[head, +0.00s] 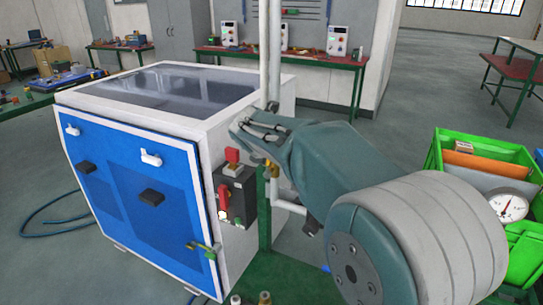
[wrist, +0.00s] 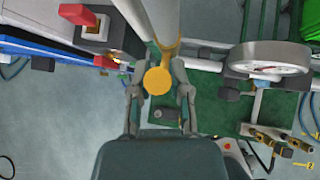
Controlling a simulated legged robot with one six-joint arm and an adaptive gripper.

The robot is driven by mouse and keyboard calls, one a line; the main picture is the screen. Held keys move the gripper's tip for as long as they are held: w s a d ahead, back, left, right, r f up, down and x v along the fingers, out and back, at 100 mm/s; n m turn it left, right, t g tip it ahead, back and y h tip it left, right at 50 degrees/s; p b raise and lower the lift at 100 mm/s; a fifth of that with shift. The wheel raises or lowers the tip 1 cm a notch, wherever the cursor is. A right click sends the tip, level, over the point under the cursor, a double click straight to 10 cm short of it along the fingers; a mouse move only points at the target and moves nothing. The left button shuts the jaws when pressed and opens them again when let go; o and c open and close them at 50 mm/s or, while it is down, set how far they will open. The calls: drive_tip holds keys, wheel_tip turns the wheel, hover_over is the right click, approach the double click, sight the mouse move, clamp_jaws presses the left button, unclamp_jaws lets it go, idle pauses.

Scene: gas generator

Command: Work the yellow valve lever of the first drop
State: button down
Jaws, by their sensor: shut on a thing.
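The yellow valve lever (wrist: 158,80) shows in the wrist view as a round yellow end with a yellow piece running up beside the grey pipe (wrist: 160,18). My gripper (wrist: 160,72) has one finger on each side of it and is shut on it. In the head view my gripper (head: 240,128) is at the upright pipe (head: 270,55), just right of the white and blue generator cabinet. A small yellow part (head: 272,171) shows below my gripper there; my arm and gripper hide most of the valve.
A dark switch box with a red handle (head: 224,197) is on the cabinet's side, close to my gripper. A pressure gauge (head: 508,207) and a green crate (head: 440,150) are at the right.

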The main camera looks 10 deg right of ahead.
drive_tip(key=shift+w+a+r+h, duration=0.1)
drive_tip(key=shift+w+a+h, duration=0.15)
drive_tip(key=shift+w+h, duration=0.05)
drive_tip(key=shift+n, duration=0.3)
drive_tip(key=c, duration=0.6)
unclamp_jaws()
drive_tip(key=shift+w+g, duration=0.1)
drive_tip(key=shift+g, duration=0.2)
drive_tip(key=shift+o, duration=0.2)
drive_tip(key=shift+a, duration=0.1)
drive_tip(key=v, duration=1.1)
drive_tip(key=shift+s+a+r, duration=0.15)
drive_tip(key=shift+s+a, duration=0.05)
drive_tip(key=shift+s, duration=0.15)
